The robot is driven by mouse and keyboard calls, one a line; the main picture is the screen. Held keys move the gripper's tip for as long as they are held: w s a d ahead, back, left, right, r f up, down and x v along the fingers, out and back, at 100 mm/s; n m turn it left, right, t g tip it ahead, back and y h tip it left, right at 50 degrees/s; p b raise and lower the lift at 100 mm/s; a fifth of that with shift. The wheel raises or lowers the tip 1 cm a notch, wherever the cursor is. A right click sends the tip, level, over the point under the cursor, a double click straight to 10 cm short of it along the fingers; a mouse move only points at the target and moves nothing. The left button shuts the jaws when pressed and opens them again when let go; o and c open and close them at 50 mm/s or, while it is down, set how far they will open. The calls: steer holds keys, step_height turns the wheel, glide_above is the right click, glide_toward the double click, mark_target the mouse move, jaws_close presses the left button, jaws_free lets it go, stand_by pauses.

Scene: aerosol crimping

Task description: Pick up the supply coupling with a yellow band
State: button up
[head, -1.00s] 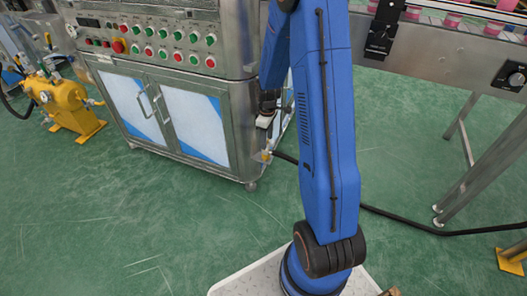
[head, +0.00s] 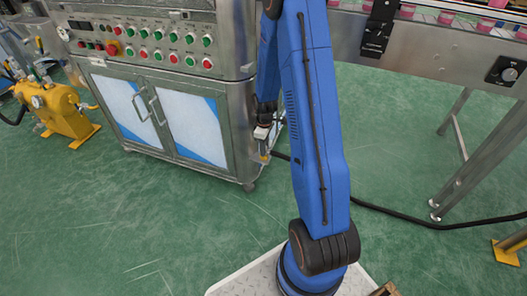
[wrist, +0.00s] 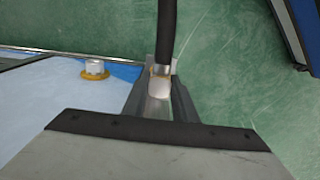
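The supply coupling (wrist: 160,86) is a pale metal end on a black hose (wrist: 167,35), with a thin yellowish band where the hose meets it. In the wrist view it sits between the two fingers of my gripper (wrist: 161,106), which look open; contact on either side cannot be made out. In the head view my gripper (head: 263,136) is low beside the cabinet's right corner, partly behind my blue arm. A small yellowish part shows just below it there, too small to make out.
A round metal fitting with a yellow-orange ring (wrist: 95,69) is on the pale blue-white panel left of the fingers. The steel cabinet (head: 232,140) stands close on the left. A black hose (head: 400,217) runs across the green floor. A conveyor (head: 440,50) is at right, a yellow pump (head: 62,110) at far left.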

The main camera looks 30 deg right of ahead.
jaws_close()
